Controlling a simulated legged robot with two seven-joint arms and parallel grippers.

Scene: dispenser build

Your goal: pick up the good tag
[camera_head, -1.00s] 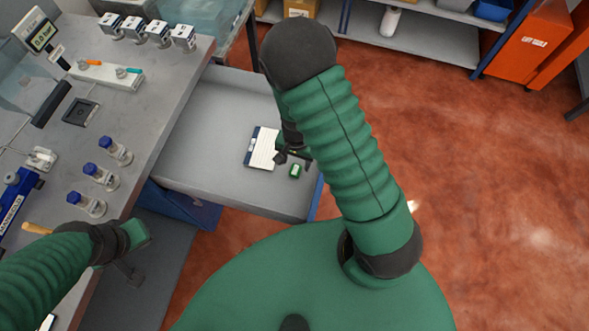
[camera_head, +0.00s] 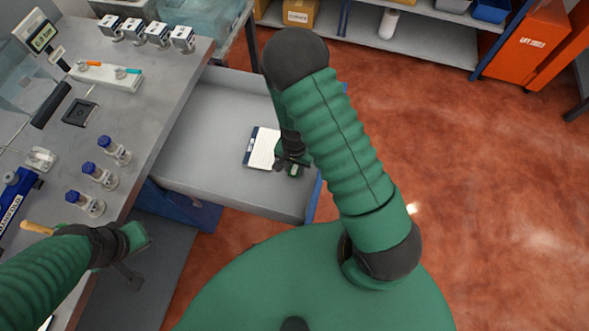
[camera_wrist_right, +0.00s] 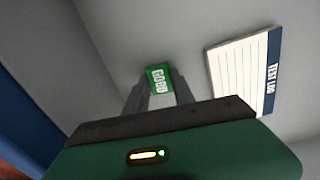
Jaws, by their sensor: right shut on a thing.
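The good tag (camera_wrist_right: 160,80) is a small green piece with white lettering reading "GOOD", in the right wrist view. My right gripper (camera_wrist_right: 161,92) is shut on it, low over the floor of the open grey drawer. In the head view the tag (camera_head: 294,171) shows small and partly covered by my right gripper (camera_head: 290,163). I cannot tell whether the tag still touches the drawer floor. My left gripper (camera_head: 132,262) is at the lower left by the bench edge; its fingers are too unclear to tell open from shut.
A white lined test log pad (camera_head: 262,148) lies in the drawer (camera_head: 212,122), just left of the tag. The drawer's walls surround my right gripper. The bench (camera_head: 150,112) at left holds several blue-capped bottles (camera_head: 113,150) and a rack (camera_head: 105,76).

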